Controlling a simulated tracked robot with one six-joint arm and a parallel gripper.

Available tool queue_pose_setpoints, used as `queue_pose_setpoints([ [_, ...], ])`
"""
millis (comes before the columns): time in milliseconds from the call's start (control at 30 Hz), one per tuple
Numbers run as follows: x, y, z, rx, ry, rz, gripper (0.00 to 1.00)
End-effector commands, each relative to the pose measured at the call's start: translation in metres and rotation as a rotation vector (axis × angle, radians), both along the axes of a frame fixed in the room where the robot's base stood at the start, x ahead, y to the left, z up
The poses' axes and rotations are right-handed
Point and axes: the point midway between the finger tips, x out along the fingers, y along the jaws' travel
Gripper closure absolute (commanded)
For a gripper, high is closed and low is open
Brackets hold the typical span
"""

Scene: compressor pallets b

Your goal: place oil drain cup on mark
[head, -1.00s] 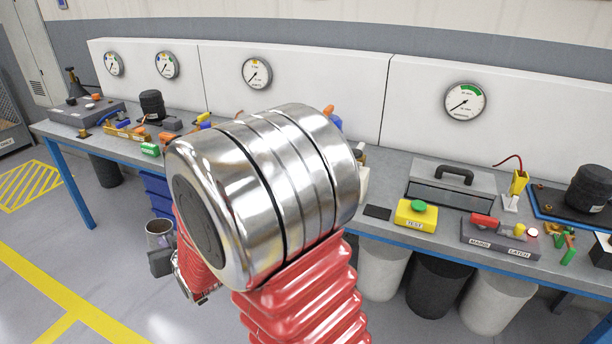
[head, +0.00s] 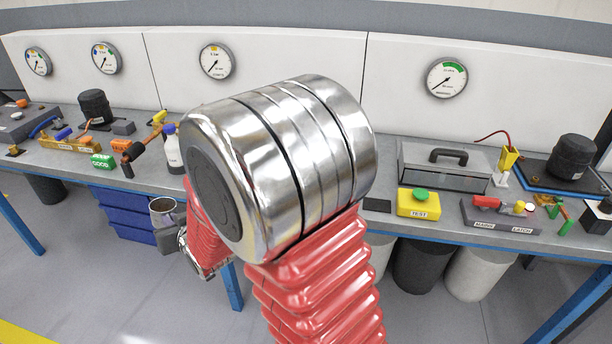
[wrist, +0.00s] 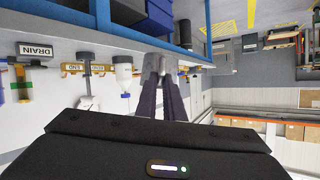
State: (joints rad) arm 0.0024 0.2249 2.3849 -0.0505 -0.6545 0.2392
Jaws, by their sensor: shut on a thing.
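The oil drain cup (head: 163,209) is a small grey metal cup, upright with its open rim up, in the head view at the front of the bench, left of my arm. My gripper (head: 169,234) is shut on it, partly hidden behind my arm. In the wrist view the dark fingers of my gripper (wrist: 163,82) are close together, and the cup is hard to make out at their tips. A sign reading DRAIN (wrist: 35,49) shows at the left of the wrist view. I cannot tell which spot is the mark.
The long grey bench (head: 290,180) stands ahead. A white bottle (head: 173,152), a green GOOD block (head: 103,161), a yellow TEST box (head: 418,204) and a clear-fronted case (head: 445,167) stand on it. Blue bins (head: 125,212) and dark and pale drums (head: 421,262) are below it.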

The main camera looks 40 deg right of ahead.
Motion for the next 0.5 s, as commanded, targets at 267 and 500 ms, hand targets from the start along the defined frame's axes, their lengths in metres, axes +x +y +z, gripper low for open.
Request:
queue_pose_setpoints([
  [267,0.000,-0.012,0.000,0.000,-0.001,-0.022,1.00],
  [500,-0.003,-0.034,0.000,-0.007,-0.001,-0.050,1.00],
])
